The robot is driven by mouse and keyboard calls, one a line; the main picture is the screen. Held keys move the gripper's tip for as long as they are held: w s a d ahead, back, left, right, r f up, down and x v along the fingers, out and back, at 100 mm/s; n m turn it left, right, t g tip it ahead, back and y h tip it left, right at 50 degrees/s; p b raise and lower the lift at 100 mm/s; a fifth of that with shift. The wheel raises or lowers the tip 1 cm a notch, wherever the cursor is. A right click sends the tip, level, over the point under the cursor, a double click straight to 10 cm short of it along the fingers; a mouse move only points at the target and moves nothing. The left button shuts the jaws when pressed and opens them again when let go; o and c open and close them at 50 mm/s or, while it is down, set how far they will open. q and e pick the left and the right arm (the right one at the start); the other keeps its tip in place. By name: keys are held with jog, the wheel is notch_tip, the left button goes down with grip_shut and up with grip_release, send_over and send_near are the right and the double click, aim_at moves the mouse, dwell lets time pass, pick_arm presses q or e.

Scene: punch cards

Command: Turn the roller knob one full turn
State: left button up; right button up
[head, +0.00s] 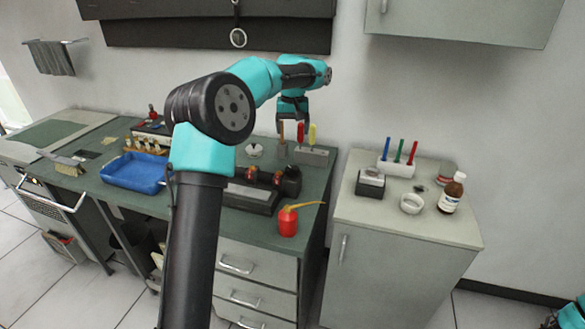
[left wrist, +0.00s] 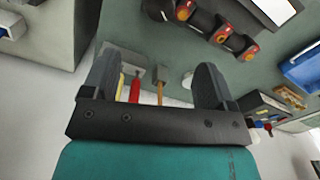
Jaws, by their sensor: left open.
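A black machine (head: 247,196) sits near the front edge of the green bench, partly hidden by my left arm. Dark round parts with orange-red centres (head: 277,178) show on it, and again in the left wrist view (left wrist: 220,33). A black block-like part (head: 291,181) is at its right end. I cannot tell for sure which part is the roller knob. My left gripper (head: 293,118) is open and empty, above the back right of the bench, apart from the machine. Its two fingers also show in the left wrist view (left wrist: 157,78).
Below my left gripper stands a grey tool block (head: 312,156) with red and yellow handles. A red oil can (head: 288,222) stands at the bench's front right. A blue tray (head: 134,172) lies left. A side cabinet (head: 400,219) holds a bottle (head: 451,193) and pens (head: 398,153).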

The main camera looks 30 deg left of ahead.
aim_at(293, 169)
pick_arm(q)
notch_tip(293, 169, down, 15)
jog(key=shift+f, duration=0.15)
dwell(0.4)
jog(key=shift+c, duration=0.2)
jog(key=c, duration=0.9)
